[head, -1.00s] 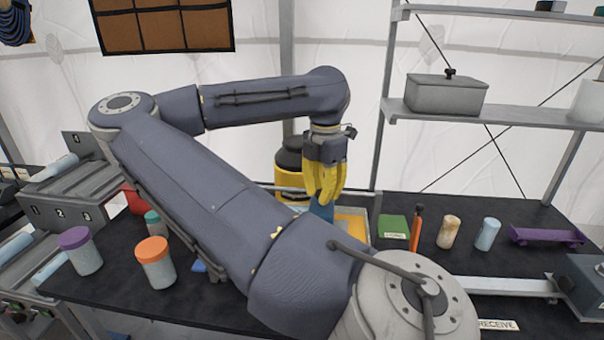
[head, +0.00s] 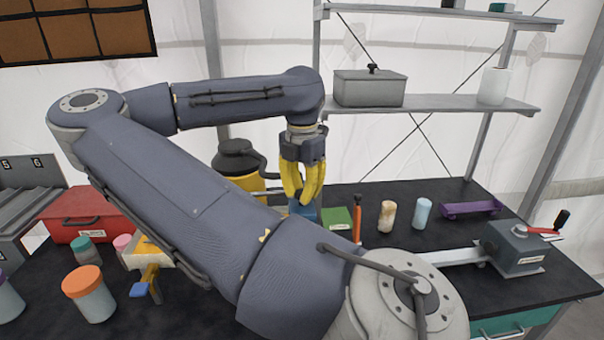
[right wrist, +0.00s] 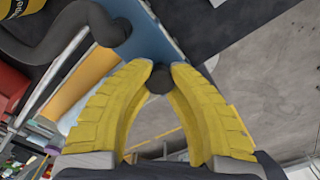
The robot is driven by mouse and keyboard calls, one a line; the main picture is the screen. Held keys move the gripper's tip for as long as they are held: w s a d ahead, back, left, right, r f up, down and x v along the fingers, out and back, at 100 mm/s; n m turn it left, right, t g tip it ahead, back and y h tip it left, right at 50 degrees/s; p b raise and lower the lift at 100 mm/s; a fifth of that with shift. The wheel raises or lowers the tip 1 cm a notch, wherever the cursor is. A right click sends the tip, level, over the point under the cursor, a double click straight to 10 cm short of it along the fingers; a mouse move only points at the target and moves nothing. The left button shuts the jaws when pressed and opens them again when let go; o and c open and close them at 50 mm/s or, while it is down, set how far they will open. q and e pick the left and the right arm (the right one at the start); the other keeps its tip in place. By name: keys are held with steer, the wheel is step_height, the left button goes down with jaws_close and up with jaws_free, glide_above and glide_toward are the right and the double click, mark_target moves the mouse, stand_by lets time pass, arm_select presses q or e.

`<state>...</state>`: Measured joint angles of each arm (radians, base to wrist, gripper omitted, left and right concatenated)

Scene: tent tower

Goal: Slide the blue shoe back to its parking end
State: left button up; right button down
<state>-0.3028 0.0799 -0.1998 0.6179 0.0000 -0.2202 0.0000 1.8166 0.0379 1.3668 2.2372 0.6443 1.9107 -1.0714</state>
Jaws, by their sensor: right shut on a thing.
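The blue shoe (head: 306,215) shows as a small blue patch below my right gripper (head: 303,198), just left of a green block (head: 336,217). In the right wrist view it is a flat blue piece (right wrist: 142,32) with a dark round knob (right wrist: 158,79). My right gripper's yellow fingers (right wrist: 158,72) are shut on this knob. The fingers hide part of the shoe, and my right arm hides much of the bench in front of it. My left gripper is not in view.
An orange upright stick (head: 357,218), two pale cylinders (head: 387,216) and a purple rack (head: 470,208) stand to the right. A black-and-yellow container (head: 238,165) is behind left. A grey crank box (head: 516,248) stands at the right. The black bench (head: 425,250) has bare patches.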

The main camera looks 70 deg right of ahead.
steer(key=c, duration=1.1)
jaws_free()
steer(key=shift+s+d, duration=0.15)
steer(key=shift+s, duration=0.1)
steer(key=shift+o, duration=0.2)
step_height(320, 180, up, 12)
